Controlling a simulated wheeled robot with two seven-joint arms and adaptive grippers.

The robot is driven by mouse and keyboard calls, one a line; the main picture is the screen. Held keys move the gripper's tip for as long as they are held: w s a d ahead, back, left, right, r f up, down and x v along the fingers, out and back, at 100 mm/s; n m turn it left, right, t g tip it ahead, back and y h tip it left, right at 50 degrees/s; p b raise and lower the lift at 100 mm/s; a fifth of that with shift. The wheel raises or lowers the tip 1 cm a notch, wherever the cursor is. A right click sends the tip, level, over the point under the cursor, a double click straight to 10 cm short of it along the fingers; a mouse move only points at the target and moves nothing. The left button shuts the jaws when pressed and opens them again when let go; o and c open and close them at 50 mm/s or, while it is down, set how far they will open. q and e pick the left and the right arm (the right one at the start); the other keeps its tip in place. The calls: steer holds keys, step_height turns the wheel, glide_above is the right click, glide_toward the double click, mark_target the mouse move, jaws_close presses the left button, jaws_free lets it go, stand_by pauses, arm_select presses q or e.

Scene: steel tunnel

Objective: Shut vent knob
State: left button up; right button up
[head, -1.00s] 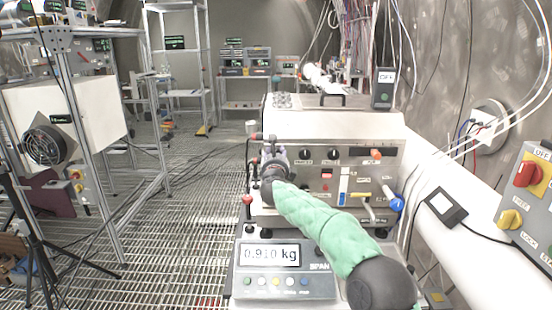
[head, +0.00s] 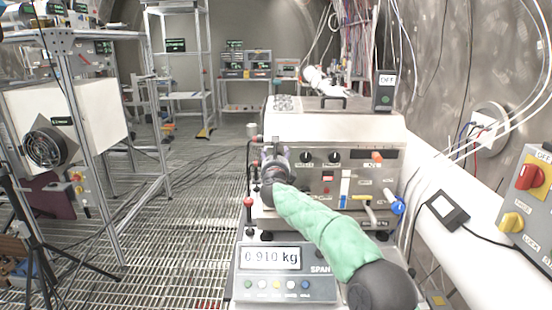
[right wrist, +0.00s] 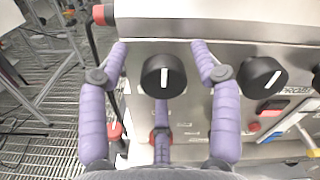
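The steel control panel (head: 355,170) has a row of black knobs. In the right wrist view, one black knob (right wrist: 164,76) with a white pointer line, upright and leaning slightly, sits between the purple fingers of my right gripper (right wrist: 160,72). The fingers are spread around it, with gaps visible at the sides; whether any finger touches it I cannot tell. In the head view my right gripper (head: 274,158) is at the panel's left end and hides this knob. I cannot read which knob is the vent one. My left gripper is not in view.
A second black knob (right wrist: 262,76) is close to the right finger. A red-tipped lever (right wrist: 103,15) stands at the panel's left edge. A scale (head: 285,272) reading 0.910 kg is in front of the panel. A blue-balled handle (head: 398,208) is at the right.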

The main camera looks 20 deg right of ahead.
steer(key=v, duration=1.2)
stand_by(0.5)
